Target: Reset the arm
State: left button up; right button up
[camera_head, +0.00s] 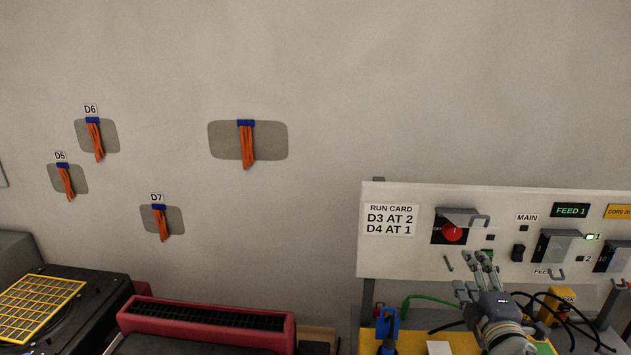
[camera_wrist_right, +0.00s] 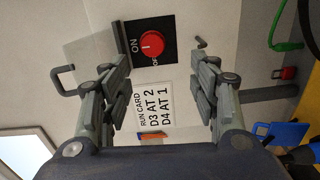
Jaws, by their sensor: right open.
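My right gripper (camera_head: 480,276) is in front of the white control panel (camera_head: 400,258) at the lower right. In the right wrist view the right gripper (camera_wrist_right: 166,88) is open, with nothing between its fingers. The panel's red rotary knob (camera_head: 453,232) sits on a black plate beyond the fingertips, apart from them; it also shows in the right wrist view (camera_wrist_right: 152,45). A grey cover with a handle (camera_head: 474,217) sits raised by the knob. The run card (camera_head: 391,219) reads "D3 AT 2, D4 AT 1". My left gripper is in neither view.
Orange-wired connectors (camera_head: 247,146) hang on the wall, some labelled D5, D6 and D7. A red unit (camera_head: 205,318) and a black unit with a yellow grid (camera_head: 42,302) stand at lower left. Black cables (camera_head: 575,320) and a blue tool (camera_head: 387,328) are near my right arm.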

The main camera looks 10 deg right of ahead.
jog(key=s+a+f+m+g, duration=0.2)
jog(key=s+f, duration=0.1)
jog(key=f, duration=0.2)
jog(key=s+a+f+m+g, duration=0.2)
jog(key=s+a+f, duration=0.1)
jog(key=f, duration=0.3)
jog(key=s+a+f+m+g+y, duration=0.1)
jog(key=s+a+f+m+g, duration=0.1)
jog(key=s+f, duration=0.3)
jog(key=shift+s+a+f+m, duration=0.2)
jog(key=shift+f+m, duration=0.2)
jog(key=shift+m, duration=0.1)
jog(key=s+a+f+m+g+y, duration=0.2)
jog(key=s+a+f+m+g, duration=0.15)
jog(key=s+a, duration=0.4)
jog(key=s+a+f+m+g+y, duration=0.2)
jog(key=s+a+f+g, duration=0.25)
jog(key=s, duration=0.65)
notch_tip(320, 180, down, 27)
jog(key=s+b, duration=0.1)
jog(key=b, duration=0.1)
jog(key=s+d+f+g+b, duration=0.1)
jog(key=s+d+f+g, duration=0.1)
jog(key=s+f, duration=1.5)
notch_tip(320, 180, down, 3)
jog(key=shift+s+d+r+h+b, duration=0.2)
jog(key=shift+s+d+h+b, duration=0.2)
jog(key=shift+d, duration=0.2)
